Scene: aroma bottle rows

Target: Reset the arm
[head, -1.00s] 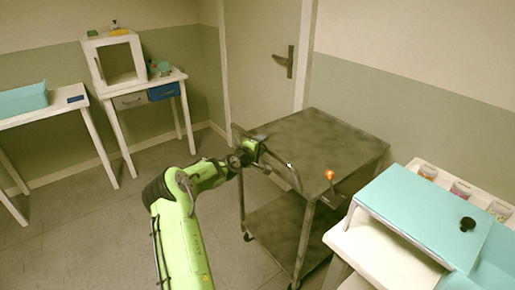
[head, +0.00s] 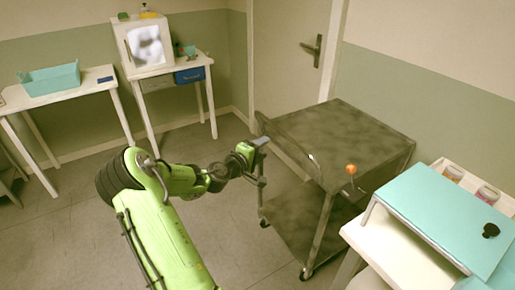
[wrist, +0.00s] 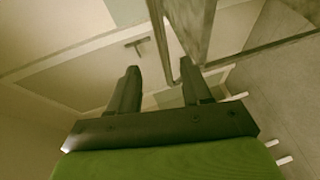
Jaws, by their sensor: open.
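My green arm reaches up from the lower middle of the head view. My gripper (head: 262,143) is at the left end of the dark metal cart (head: 345,135), close to the cart's curved handle. In the wrist view my gripper (wrist: 160,88) shows two dark fingers spread apart with nothing between them. The cart's handle bar (wrist: 160,40) shows just beyond the fingers. I cannot tell whether the gripper touches the cart.
An orange-knobbed lever (head: 351,170) stands at the cart's near edge. A white table with a teal board (head: 440,215) is at the right. A white cabinet (head: 147,45) and a teal bin (head: 50,78) stand on tables at the back left. The floor at left is clear.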

